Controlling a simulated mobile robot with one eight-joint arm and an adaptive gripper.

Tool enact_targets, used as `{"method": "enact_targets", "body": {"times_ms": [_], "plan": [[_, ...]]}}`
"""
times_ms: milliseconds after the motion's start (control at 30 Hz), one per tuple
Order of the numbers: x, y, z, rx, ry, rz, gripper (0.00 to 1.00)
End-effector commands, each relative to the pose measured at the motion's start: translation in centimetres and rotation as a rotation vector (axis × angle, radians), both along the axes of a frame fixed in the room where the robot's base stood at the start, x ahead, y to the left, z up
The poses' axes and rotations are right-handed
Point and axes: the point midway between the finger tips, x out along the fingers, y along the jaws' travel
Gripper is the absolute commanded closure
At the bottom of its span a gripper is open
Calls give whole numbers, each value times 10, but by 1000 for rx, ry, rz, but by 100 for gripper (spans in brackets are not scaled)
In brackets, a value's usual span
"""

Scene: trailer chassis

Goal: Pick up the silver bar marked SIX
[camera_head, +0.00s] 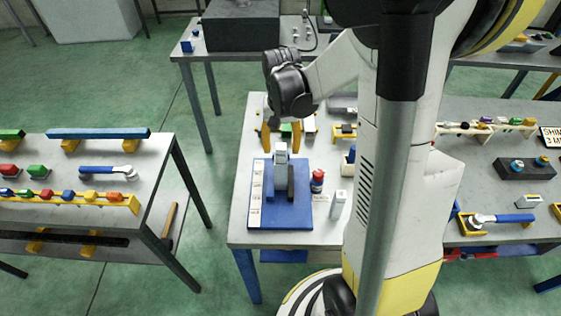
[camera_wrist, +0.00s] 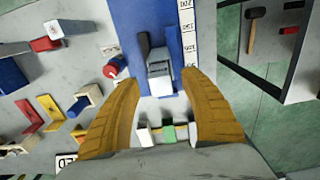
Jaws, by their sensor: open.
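A small light-grey, silver-looking block (camera_head: 281,153) stands at the far end of a blue plate (camera_head: 290,222) on the middle table. It also shows in the wrist view (camera_wrist: 159,80). I cannot read any SIX marking, so I cannot tell whether it is the named bar. A darker grey bar (camera_head: 291,180) stands beside it on the plate. My gripper (camera_head: 281,135) is open, with its yellow fingers apart. In the wrist view, the fingers (camera_wrist: 160,76) lie on either side of the light block in the picture; contact cannot be told.
A white scale strip (camera_head: 255,195) runs along the plate's left edge. In the wrist view, a white piece with a green block (camera_wrist: 167,133) lies near my palm. Small coloured brackets crowd the left.

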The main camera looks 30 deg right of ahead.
Motion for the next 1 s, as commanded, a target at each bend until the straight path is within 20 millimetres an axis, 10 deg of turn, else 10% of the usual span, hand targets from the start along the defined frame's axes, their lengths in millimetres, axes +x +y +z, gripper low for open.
{"method": "enact_targets", "body": {"times_ms": [433,600,1000], "plan": [[0,0,-26,0,0,0,48],[0,0,-26,0,0,0,98],[0,0,-24,0,0,0,100]]}}
